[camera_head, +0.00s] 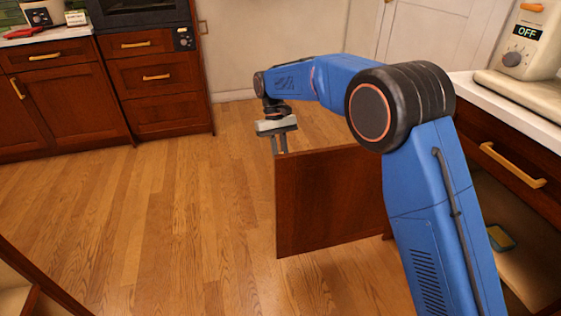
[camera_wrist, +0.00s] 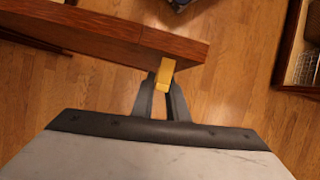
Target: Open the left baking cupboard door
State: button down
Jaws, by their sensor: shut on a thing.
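The dark wooden cupboard door (camera_head: 325,200) stands swung far out from the right-hand counter, over the open floor. Its thick top edge crosses the upper left of the wrist view (camera_wrist: 110,33). My gripper (camera_head: 279,146) is at the door's outer end, near the top. In the wrist view my gripper (camera_wrist: 163,92) has its two fingers closed about the yellow handle (camera_wrist: 163,75), which sticks out from the door. In the head view the handle is hidden. My blue arm covers the door's hinge side and part of the cupboard opening.
A cream appliance (camera_head: 530,45) stands on the counter. Cabinets (camera_head: 60,90) line the back left. A wooden edge (camera_head: 35,275) shows at lower left. The middle floor is clear.

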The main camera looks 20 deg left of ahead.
jog(key=shift+a, duration=0.1)
jog(key=c, duration=1.8)
grip_release()
jog(key=shift+o, duration=0.2)
jog(key=shift+r, duration=0.1)
jog(key=v, duration=1.7)
jog(key=shift+r, duration=0.15)
